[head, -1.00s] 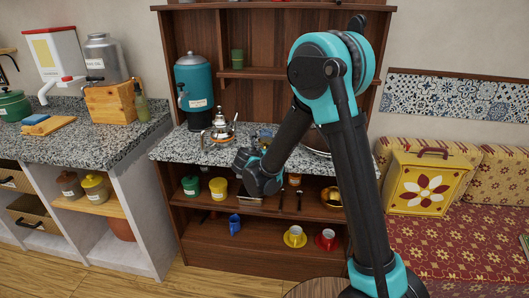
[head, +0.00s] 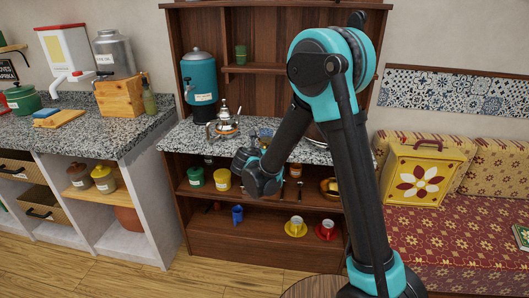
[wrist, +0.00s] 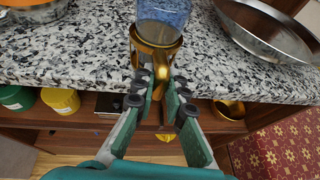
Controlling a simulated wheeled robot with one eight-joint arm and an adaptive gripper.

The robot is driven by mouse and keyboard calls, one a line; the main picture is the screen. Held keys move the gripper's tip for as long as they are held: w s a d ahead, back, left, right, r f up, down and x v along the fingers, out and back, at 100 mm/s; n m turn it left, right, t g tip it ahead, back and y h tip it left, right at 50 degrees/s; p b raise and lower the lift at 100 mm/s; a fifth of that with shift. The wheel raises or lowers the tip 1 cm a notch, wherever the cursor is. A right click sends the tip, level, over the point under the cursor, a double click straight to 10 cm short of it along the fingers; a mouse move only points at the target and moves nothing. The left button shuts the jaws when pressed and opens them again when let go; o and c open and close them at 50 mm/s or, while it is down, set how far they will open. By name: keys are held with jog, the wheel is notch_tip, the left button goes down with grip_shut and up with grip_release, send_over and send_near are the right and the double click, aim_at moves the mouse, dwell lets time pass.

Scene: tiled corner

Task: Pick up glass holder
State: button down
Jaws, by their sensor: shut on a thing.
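The glass holder (wrist: 157,48) is a gold-coloured metal cup holder with a curved handle. A bluish clear glass (wrist: 165,14) sits in it. In the wrist view it is at the top middle, against the granite counter; I cannot tell whether it touches the surface. My gripper (wrist: 158,88) is shut on the holder's handle, with a finger on each side. In the head view the blue glass (head: 264,136) shows just behind my wrist, and my arm hides most of the holder.
A silver teapot (head: 224,124) stands left on the counter (head: 185,137). A wide metal pan (wrist: 275,35) is close to the holder's right. Shelves below hold a green pot (head: 196,176), a yellow pot (head: 222,179) and cups. A blue-green dispenser (head: 199,85) stands behind.

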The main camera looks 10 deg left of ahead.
jog(key=c, duration=1.5)
grip_release()
jog(key=shift+s, duration=0.1)
jog(key=v, duration=1.1)
jog(key=shift+s+a+r, duration=0.1)
jog(key=shift+s+r, duration=0.15)
jog(key=shift+s, duration=0.1)
